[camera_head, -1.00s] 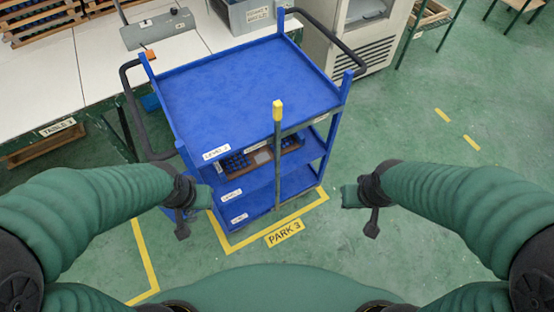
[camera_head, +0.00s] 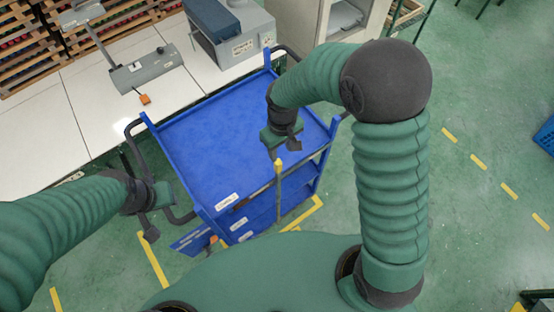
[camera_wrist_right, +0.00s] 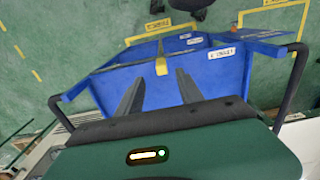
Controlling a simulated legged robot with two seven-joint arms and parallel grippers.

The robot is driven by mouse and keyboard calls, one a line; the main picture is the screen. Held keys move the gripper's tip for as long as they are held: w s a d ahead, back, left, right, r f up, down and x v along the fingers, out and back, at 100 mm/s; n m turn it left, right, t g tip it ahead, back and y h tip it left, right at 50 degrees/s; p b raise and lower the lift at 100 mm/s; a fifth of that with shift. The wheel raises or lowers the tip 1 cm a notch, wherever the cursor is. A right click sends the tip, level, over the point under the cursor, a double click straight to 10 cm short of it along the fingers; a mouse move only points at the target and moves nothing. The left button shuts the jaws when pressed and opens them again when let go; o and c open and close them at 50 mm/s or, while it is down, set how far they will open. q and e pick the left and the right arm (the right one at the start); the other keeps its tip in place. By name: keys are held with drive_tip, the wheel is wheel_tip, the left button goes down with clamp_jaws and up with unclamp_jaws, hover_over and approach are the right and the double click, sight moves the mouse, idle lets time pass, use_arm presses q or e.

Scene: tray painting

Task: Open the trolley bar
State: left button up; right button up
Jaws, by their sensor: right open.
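The trolley bar (camera_head: 278,190) is an upright post with a yellow top, standing at the front of the blue trolley (camera_head: 215,125). My right gripper (camera_head: 280,149) is over the trolley's front edge, close to the bar's top. In the right wrist view its two fingers (camera_wrist_right: 160,76) are apart and empty, pointing toward the yellow top (camera_wrist_right: 161,66), which shows between their tips. I cannot tell whether they touch it. My left gripper (camera_head: 151,212) is beside the trolley's left side, near its dark handle; its jaws are too unclear to read.
The trolley's top shelf is empty. A white table (camera_head: 60,130) with a grey device (camera_head: 145,70) and a grey box (camera_head: 235,30) stands behind and left. A white cabinet (camera_head: 350,30) stands behind.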

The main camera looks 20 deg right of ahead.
sight(278, 160)
drive_tip(key=f, duration=0.2)
drive_tip(key=w+f+p, duration=0.1)
drive_tip(key=f, duration=0.4)
drive_tip(key=shift+w+d+f, duration=0.15)
drive_tip(key=shift+w+f, duration=0.15)
drive_tip(key=shift+f, duration=0.1)
drive_tip(key=f, duration=0.1)
drive_tip(key=a+f, duration=0.1)
drive_tip(key=f+p, duration=0.1)
drive_tip(key=shift+a+f, duration=0.3)
drive_tip(key=shift+s+a+f, duration=0.1)
drive_tip(key=shift+s, duration=0.15)
drive_tip(key=shift+d+f, duration=0.1)
drive_tip(key=shift+d, duration=0.4)
drive_tip(key=shift+c, duration=0.4)
drive_tip(key=shift+w+d+f, duration=0.1)
drive_tip(key=shift+w+d, duration=0.15)
drive_tip(key=c, duration=0.5)
drive_tip(key=shift+c, duration=1.1)
drive_tip(key=shift+a, duration=0.1)
clamp_jaws()
drive_tip(key=shift+a, duration=0.35)
use_arm(q)
drive_tip(key=shift+w+a+r, duration=0.15)
drive_tip(key=shift+w+r, duration=0.7)
use_arm(e)
drive_tip(key=shift+d, duration=0.2)
drive_tip(key=shift+w+r, duration=0.15)
drive_tip(key=shift+r, duration=0.1)
